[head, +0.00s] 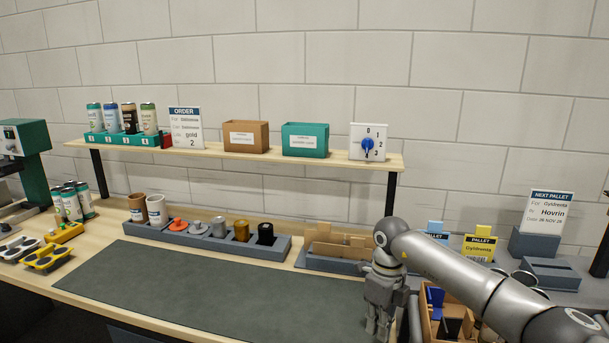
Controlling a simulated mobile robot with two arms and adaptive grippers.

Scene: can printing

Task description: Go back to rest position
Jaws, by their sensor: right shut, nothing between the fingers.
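My right arm comes in from the lower right of the head view. Its grey gripper (377,327) points down over the right end of the workbench, beside the dark mat (200,290). The fingers are together and hold nothing that I can see. The arm hides part of the bench's right end and some of the things behind it. My left gripper does not show.
A grey tray (187,238) with cups and caps lies behind the mat. A shelf (225,152) with cans and boxes runs above. The mat is clear.

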